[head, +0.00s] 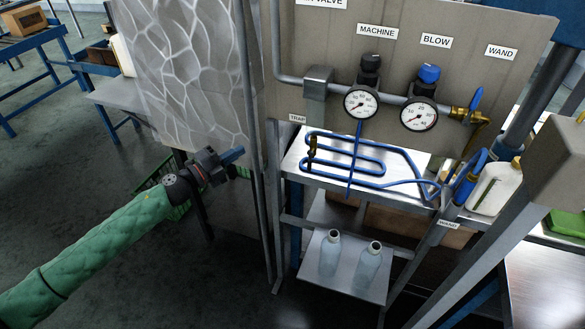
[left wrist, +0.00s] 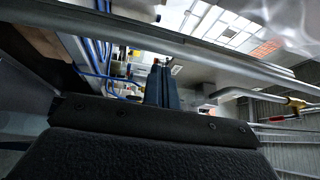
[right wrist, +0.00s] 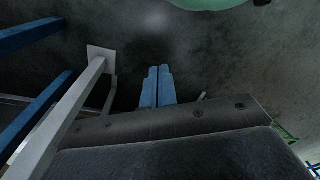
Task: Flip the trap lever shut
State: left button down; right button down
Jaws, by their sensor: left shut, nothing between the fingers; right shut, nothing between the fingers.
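The white TRAP label (head: 297,118) is on the panel's lower left in the head view, under the grey pipe housing (head: 318,83). Just below it is a small dark and brass fitting (head: 312,146), partly behind blue tubing; I cannot make out its lever position. In the left wrist view a brass fitting with a red part (left wrist: 293,102) ends a grey pipe at right; I cannot tell if it is the trap. My left gripper (head: 236,155) is shut and empty, left of the upright posts and apart from the fitting. My right gripper (right wrist: 156,85) is shut and empty over dark floor.
Grey upright posts (head: 256,150) stand between my left gripper and the bench. Blue coiled tubing (head: 345,165) lies on the white shelf. Two bottles (head: 330,255) (head: 370,265) stand on the lower shelf. Two gauges (head: 361,103) (head: 419,115) are on the panel. A green crate (head: 160,195) is behind my left arm.

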aim_at(310, 161)
pick_arm(q)
jog(key=s+d+f+m+g+h, duration=0.2)
jog(key=s+d+m+g+h, duration=0.1)
jog(key=s+m+g, duration=0.2)
jog(key=s+g, duration=0.2)
jog(key=shift+s+d+m+g, duration=0.15)
jog(key=shift+d+m+g, duration=0.25)
pick_arm(e)
jog(key=shift+w+a+f+t, duration=0.25)
jog(key=shift+w+a+t, duration=0.05)
jog(key=shift+w+t, duration=0.35)
jog(key=shift+f, duration=0.1)
